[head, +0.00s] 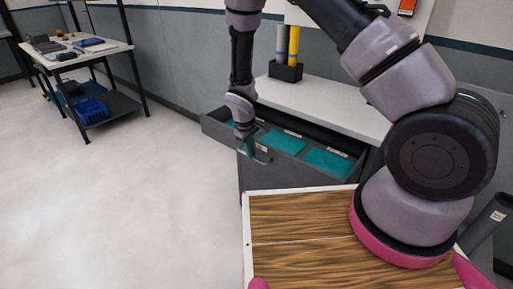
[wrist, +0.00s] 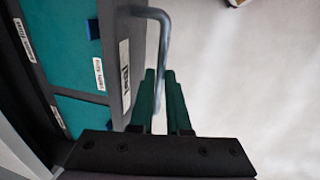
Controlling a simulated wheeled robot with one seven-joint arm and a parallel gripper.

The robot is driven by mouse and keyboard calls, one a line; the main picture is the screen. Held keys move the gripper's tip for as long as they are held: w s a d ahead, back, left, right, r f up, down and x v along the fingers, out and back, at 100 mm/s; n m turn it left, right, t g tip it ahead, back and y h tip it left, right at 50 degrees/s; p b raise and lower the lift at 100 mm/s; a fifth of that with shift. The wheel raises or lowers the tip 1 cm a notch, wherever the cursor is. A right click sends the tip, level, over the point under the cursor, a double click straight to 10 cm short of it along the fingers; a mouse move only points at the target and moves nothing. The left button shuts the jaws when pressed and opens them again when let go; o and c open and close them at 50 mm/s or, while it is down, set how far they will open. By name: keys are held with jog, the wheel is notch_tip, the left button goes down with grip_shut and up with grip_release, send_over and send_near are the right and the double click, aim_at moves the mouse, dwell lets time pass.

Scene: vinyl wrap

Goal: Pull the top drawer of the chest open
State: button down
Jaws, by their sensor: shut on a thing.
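The top drawer (head: 222,133) of the grey chest (head: 253,181) is pulled out in the head view, showing its teal-lined compartments. Its front also shows in the wrist view (wrist: 116,35), with a white label on it. My gripper (head: 250,150) is at the drawer front, its teal fingers (wrist: 160,92) shut on the bar handle (head: 263,158). In the wrist view the grey handle (wrist: 163,40) runs down between the fingers.
The chest's light top (head: 335,103) carries a dark holder (head: 285,71) with a yellow and a grey tube. A wood-patterned surface (head: 300,215) lies in front, close to the chest. A shelved table (head: 75,62) stands at far left. The floor at left is clear.

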jog(key=shift+s+a, duration=0.15)
jog(key=c, duration=0.9)
grip_release()
jog(key=r, duration=0.3)
jog(key=s+a+r, duration=0.1)
jog(key=r, duration=0.6)
jog(key=shift+s+a+r, duration=0.2)
jog(key=shift+s+r, duration=0.05)
jog(key=shift+r, duration=0.1)
